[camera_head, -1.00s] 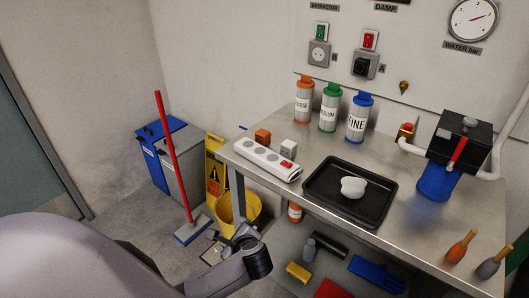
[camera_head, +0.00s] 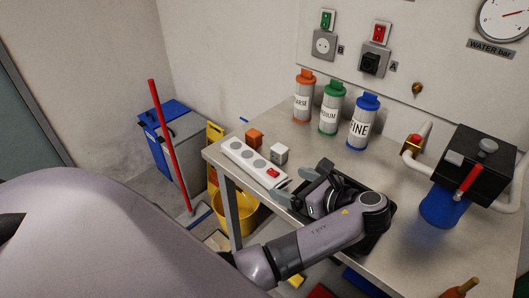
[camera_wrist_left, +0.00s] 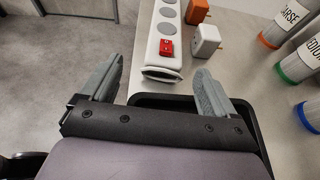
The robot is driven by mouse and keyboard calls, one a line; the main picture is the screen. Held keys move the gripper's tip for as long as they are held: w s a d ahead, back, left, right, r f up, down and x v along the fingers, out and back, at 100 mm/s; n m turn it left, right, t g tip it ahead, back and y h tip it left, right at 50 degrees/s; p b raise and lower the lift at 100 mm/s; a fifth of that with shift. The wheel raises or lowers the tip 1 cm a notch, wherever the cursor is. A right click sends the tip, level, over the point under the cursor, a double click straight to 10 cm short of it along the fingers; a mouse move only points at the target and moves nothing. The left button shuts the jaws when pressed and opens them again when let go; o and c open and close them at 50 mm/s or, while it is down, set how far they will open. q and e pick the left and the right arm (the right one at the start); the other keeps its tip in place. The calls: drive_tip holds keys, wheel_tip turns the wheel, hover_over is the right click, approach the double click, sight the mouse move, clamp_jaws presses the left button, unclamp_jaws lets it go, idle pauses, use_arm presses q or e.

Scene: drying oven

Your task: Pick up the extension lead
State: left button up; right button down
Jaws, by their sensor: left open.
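The extension lead (camera_head: 246,158) is a white strip with grey round sockets and a red switch. It lies on the metal table near its left edge. My left gripper (camera_head: 302,184) is open and empty at the lead's near end, over the black tray. In the left wrist view the lead (camera_wrist_left: 165,30) runs away from me, and its near end shows between the two spread fingertips of the gripper (camera_wrist_left: 158,72). Whether the fingers are level with the lead or above it I cannot tell. My right gripper is not in view.
An orange plug block (camera_head: 254,137) and a white plug block (camera_head: 279,154) stand close beside the lead. Behind are orange (camera_head: 304,100), green (camera_head: 331,110) and blue (camera_head: 362,125) capped jars. The black tray (camera_head: 374,240) is mostly covered by my arm. A black device (camera_head: 475,165) stands at right.

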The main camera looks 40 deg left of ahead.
sight(277, 175)
use_arm(q)
drive_tip(key=shift+w+d, duration=0.15)
drive_tip(key=shift+w, duration=0.15)
drive_tip(key=shift+w+f, duration=0.1)
drive_tip(key=x, duration=0.7)
drive_tip(key=shift+r+p, duration=0.2)
drive_tip(key=shift+p, duration=0.15)
drive_tip(key=c, duration=1.3)
